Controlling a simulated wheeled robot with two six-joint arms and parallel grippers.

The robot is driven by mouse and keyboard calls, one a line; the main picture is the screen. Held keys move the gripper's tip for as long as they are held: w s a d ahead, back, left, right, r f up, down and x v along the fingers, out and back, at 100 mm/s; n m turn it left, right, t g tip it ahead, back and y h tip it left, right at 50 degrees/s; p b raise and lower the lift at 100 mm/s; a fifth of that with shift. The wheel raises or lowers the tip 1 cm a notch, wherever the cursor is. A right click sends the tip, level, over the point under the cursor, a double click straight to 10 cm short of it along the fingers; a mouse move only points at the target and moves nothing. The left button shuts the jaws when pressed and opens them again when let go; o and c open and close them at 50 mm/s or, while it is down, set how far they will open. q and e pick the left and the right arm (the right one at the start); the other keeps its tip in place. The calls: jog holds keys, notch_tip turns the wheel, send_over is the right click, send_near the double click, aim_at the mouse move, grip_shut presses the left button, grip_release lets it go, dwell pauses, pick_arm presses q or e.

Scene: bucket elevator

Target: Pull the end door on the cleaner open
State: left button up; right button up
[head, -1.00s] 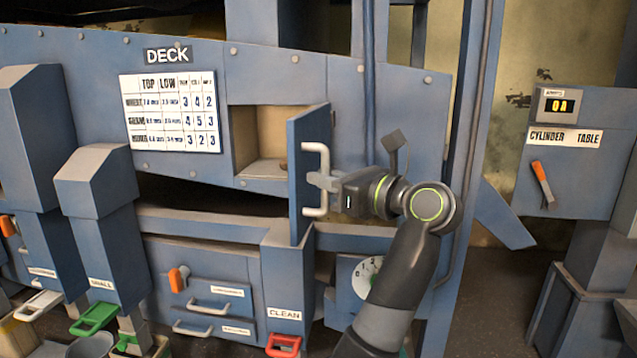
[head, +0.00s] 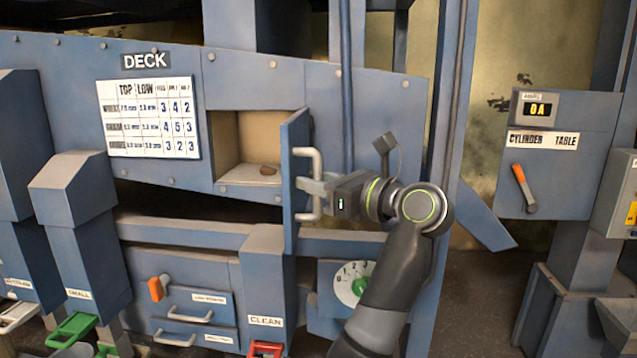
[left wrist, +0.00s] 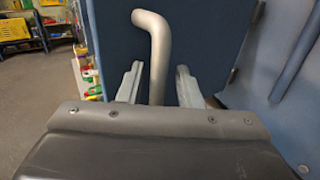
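The blue end door (head: 295,180) stands swung out from its opening, seen nearly edge-on in the head view. Its grey bar handle (head: 317,165) is on the face turned to the right. My left gripper (head: 308,190) is at this handle, with a finger to each side of the bar. In the left wrist view, the handle (left wrist: 155,50) passes between the two fingers (left wrist: 157,88), and narrow gaps show on both sides, so the fingers look parted around it. The door's dark blue face (left wrist: 115,40) fills the area behind. My right gripper is not in view.
Below are drawers (head: 205,300), an orange lever (head: 158,287) and a dial (head: 352,284). The cylinder table box (head: 555,155) stands at the right.

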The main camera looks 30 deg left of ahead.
pick_arm(q)
jog(key=b+v, duration=0.6)
jog(key=v, duration=1.1)
jog(key=shift+d+b, duration=0.2)
jog(key=shift+b, duration=0.1)
